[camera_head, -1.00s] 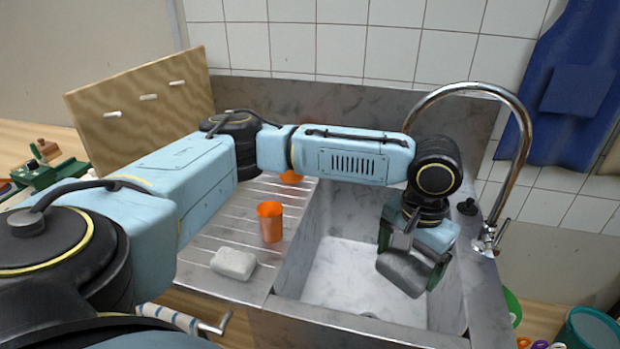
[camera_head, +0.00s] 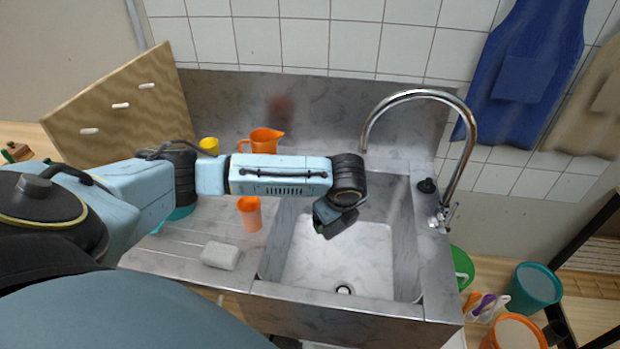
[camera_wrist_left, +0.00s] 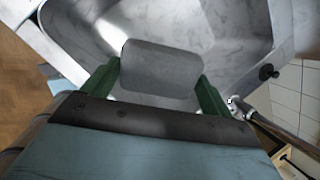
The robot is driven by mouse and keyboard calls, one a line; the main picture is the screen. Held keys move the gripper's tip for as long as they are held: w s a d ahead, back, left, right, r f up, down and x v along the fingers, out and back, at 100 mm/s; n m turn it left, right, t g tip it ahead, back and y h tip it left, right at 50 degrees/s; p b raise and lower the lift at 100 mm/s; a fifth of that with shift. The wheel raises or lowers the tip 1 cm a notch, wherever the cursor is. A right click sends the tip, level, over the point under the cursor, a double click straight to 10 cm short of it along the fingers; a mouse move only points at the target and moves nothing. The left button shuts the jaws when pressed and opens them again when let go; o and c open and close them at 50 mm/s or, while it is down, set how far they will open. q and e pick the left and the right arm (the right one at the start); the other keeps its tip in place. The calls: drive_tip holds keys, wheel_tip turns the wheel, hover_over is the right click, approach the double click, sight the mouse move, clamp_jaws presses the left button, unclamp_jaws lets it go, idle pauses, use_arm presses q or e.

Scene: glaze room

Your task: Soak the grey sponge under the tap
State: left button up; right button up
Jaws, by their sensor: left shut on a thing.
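My left gripper (camera_head: 322,214) is over the middle of the sink basin, shut on the grey sponge (camera_head: 340,226). In the left wrist view the sponge (camera_wrist_left: 160,72) is a smooth dark grey block between the two green fingers (camera_wrist_left: 155,88). The chrome tap (camera_head: 420,95) arches from the basin's right side, its spout end above and slightly right of the gripper in the picture. I cannot make out any running water. My right gripper is not in view.
The metal sink (camera_head: 300,285) has an empty basin with a drain. On the drainboard (camera_head: 165,255) at left are a pale block (camera_head: 220,255) and an orange cup (camera_head: 249,214). An orange jug (camera_head: 260,140) and yellow cup (camera_head: 209,146) stand behind my arm. Buckets stand at right.

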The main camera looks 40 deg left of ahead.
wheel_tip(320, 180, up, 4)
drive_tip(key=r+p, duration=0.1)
drive_tip(key=p, duration=0.3)
use_arm(q)
drive_tip(key=shift+a+m+t+h, duration=1.4)
drive_tip(key=shift+a+m, duration=2.05)
drive_tip(key=shift+m, duration=0.75)
drive_tip(key=w+f+b, duration=0.2)
drive_tip(key=w+b, duration=0.8)
drive_tip(key=w, duration=0.2)
drive_tip(key=shift+w+b, duration=0.25)
drive_tip(key=shift+b, duration=0.15)
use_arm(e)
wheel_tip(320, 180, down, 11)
use_arm(q)
drive_tip(key=shift+a, duration=0.1)
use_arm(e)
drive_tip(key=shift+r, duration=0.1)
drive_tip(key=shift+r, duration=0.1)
use_arm(q)
drive_tip(key=s+p, duration=0.7)
drive_tip(key=s, duration=0.1)
drive_tip(key=shift+p, duration=0.4)
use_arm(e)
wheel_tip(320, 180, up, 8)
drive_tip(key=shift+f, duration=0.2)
